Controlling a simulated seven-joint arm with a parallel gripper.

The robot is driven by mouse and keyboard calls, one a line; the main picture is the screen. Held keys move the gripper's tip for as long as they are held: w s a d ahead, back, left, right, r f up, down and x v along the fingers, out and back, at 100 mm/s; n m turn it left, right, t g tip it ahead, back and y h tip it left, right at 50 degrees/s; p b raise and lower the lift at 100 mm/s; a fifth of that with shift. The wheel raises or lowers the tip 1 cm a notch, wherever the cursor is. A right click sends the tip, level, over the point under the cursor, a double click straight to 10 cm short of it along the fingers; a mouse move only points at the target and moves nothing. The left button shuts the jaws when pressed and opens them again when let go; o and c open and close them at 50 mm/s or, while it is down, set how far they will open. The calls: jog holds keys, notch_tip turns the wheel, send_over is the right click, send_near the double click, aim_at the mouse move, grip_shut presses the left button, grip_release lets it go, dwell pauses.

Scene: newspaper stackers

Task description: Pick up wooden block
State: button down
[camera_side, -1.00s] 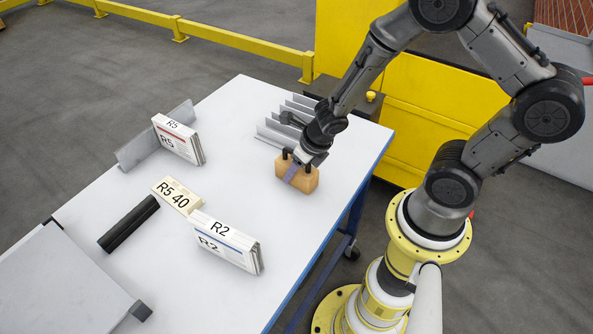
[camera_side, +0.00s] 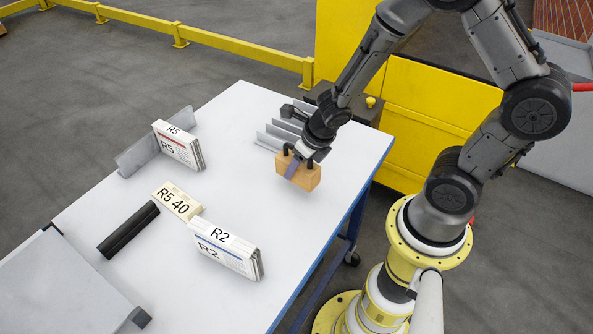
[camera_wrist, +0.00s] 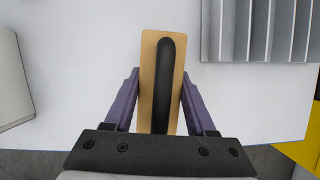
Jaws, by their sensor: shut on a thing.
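The wooden block (camera_side: 309,179) is a light tan box with a black handle on top. It is at the right part of the white table in the side view, in front of the grey metal dividers. My gripper (camera_side: 292,170) is over it, with a purple finger down the block's near face. In the wrist view the block (camera_wrist: 149,55) lies between the two purple fingers of my gripper (camera_wrist: 160,82), its dark handle facing the camera. The gripper is shut on the block. The block appears very slightly above the table; its underside is hidden.
Grey upright dividers (camera_side: 270,141) stand just behind the block. Paper stacks marked R5 (camera_side: 178,148) and R2 (camera_side: 226,252), an R5 40 pad (camera_side: 175,200) and a black bar (camera_side: 128,230) lie to the left. The white table (camera_side: 240,115) is clear between them.

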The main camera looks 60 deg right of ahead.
aim_at(314, 169)
jog(key=s+r, duration=0.4)
jog(key=r, duration=0.1)
jog(key=shift+s+a+r, duration=0.1)
jog(key=shift+s+r, duration=0.15)
jog(key=shift+s, duration=0.1)
jog(key=s+r, duration=0.4)
jog(key=s, duration=0.5)
jog(key=shift+a, duration=0.2)
dwell(0.7)
